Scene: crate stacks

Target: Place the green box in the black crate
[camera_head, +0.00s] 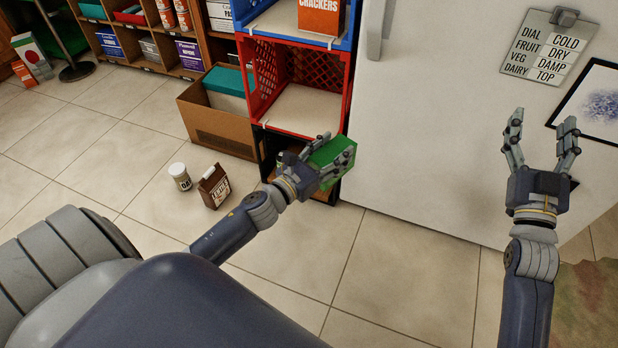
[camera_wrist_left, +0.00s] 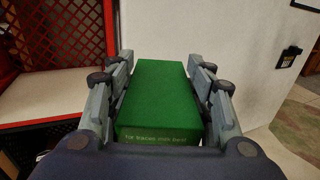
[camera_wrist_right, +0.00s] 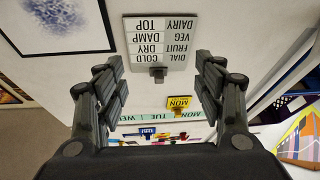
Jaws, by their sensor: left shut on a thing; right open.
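The green box (camera_head: 327,152) is held between the fingers of my left gripper (camera_head: 334,163), in front of the crate stack's lower right part. In the left wrist view the green box (camera_wrist_left: 165,97) lies lengthwise between both finger pairs. The black crate (camera_head: 263,154) is at the bottom of the stack, under the red crate (camera_head: 258,85); my gripper and the box hide most of it. A dark strip below the red crate shows in the left wrist view. My right gripper (camera_head: 542,124) is open and empty in front of the white surface at the right.
A blue crate (camera_head: 265,27) with a crackers box (camera_head: 321,16) tops the stack. A cardboard box (camera_head: 215,133) stands left of it. A white-lidded jar (camera_head: 180,176) and a brown carton (camera_head: 213,186) stand on the floor. The white panel (camera_head: 430,140) rises right of the stack.

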